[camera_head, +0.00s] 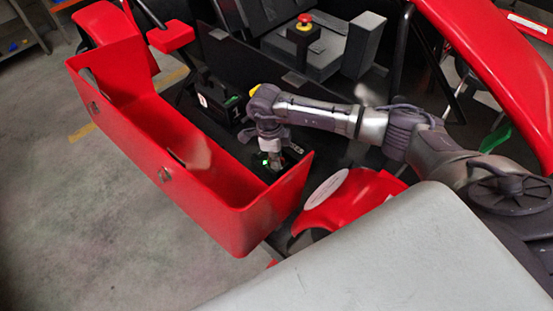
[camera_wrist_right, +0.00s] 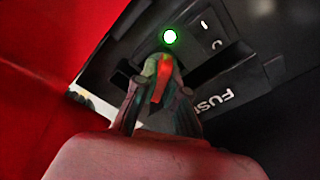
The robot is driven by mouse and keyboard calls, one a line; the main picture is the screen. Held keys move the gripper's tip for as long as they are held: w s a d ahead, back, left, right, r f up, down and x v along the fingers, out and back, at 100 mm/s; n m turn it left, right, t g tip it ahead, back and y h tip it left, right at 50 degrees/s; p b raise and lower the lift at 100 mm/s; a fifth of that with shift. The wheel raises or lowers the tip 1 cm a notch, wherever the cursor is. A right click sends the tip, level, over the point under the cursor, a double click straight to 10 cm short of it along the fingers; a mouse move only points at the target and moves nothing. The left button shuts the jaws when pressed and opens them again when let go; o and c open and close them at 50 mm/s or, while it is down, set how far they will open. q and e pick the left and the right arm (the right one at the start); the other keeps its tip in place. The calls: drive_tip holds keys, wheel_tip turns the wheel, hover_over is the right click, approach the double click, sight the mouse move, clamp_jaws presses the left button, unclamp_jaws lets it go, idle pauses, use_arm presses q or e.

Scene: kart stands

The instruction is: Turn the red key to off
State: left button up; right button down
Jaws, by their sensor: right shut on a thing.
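My right gripper (camera_head: 273,163) reaches down inside the red side pod of the kart, onto a black panel. In the right wrist view its two fingers (camera_wrist_right: 153,92) are shut on the red key (camera_wrist_right: 161,80), a narrow red strip between the fingertips. A lit green lamp (camera_wrist_right: 169,36) sits on the panel just above the key, beside a plate with I and O marks (camera_wrist_right: 211,36). The fingers cover part of the key and its base. My left gripper is not in view.
The red side pod wall (camera_head: 120,125) stands close by on the left. A black box (camera_head: 222,100) lies behind the gripper. A red emergency button (camera_head: 305,19) sits farther back. Printed FUSE lettering (camera_wrist_right: 211,103) lies right of the key.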

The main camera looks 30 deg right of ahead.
drive_tip(key=n+b, duration=0.2)
drive_tip(key=n, duration=0.1)
drive_tip(key=shift+f+n+b, duration=0.1)
drive_tip(key=shift+n+b, duration=0.8)
drive_tip(key=shift+n, duration=0.3)
drive_tip(key=shift+n+t, duration=0.3)
